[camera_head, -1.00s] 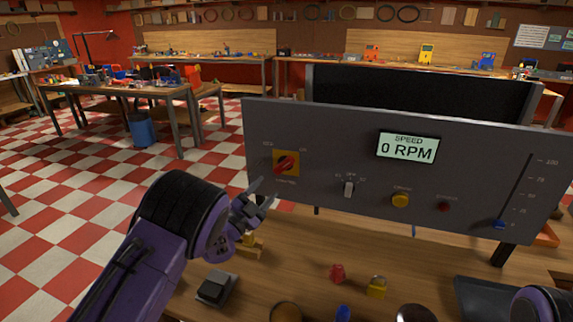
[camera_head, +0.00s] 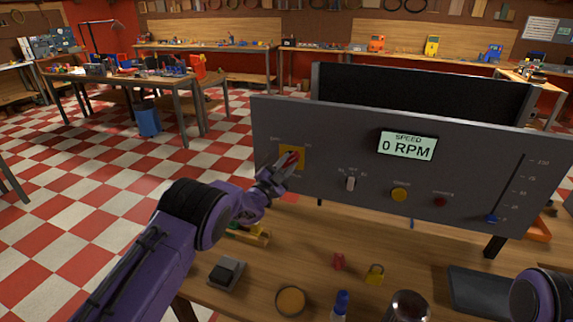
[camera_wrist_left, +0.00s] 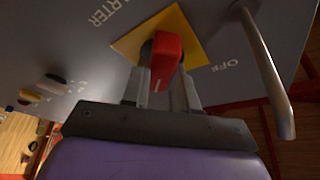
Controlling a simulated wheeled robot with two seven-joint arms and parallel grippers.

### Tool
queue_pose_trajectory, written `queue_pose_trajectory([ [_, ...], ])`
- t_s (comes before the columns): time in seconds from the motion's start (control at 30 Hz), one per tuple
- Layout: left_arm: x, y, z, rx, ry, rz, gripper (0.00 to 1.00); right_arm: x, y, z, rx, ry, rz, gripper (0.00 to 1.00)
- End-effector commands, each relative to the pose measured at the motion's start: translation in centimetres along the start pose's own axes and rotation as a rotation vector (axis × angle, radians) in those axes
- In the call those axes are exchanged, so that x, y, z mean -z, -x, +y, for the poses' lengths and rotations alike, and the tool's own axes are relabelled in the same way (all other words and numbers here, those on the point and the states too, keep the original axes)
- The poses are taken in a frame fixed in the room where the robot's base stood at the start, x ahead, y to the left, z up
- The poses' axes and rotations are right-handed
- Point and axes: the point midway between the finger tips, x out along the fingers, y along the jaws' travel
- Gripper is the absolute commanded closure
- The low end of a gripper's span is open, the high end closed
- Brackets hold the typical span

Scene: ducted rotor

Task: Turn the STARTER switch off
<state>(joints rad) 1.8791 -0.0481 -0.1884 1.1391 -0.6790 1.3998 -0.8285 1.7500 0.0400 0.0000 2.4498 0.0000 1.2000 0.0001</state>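The switch is a red knob (camera_head: 293,157) on a yellow plate (camera_head: 286,166) at the left of the grey control panel (camera_head: 330,140). In the left wrist view the red knob (camera_wrist_left: 165,62) shows large on its yellow plate (camera_wrist_left: 185,35); "RTER" and "OFF" are readable beside it. My left gripper (camera_head: 280,172) is at the knob and partly covers it in the head view. Its fingers (camera_wrist_left: 160,88) lie on either side of the knob, with a small gap visible; firm contact cannot be made out. The right gripper is out of view.
The panel also has a toggle switch (camera_head: 350,183), a yellow button (camera_head: 399,194), a red button (camera_head: 440,202), a slider (camera_head: 492,218) and a display (camera_head: 407,146) reading 0 RPM. A grey bar (camera_wrist_left: 268,75) stands beside the knob.

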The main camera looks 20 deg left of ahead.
Motion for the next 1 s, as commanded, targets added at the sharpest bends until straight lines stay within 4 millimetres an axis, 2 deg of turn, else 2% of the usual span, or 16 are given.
queue_pose_trajectory([
  [0.27,-0.1,0.0,-0.2,0.005,0.001,-0.001,1.00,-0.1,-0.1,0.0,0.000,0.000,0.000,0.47],
  [0.47,-0.2,0.0,-0.1,0.025,0.045,0.000,1.00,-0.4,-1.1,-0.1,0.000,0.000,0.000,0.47],
  [0.67,-0.3,0.1,0.2,0.073,0.159,0.002,1.00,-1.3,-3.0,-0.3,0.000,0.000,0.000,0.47],
  [1.0,-0.3,0.1,0.3,0.194,0.449,0.003,1.00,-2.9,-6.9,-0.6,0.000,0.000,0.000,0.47],
])
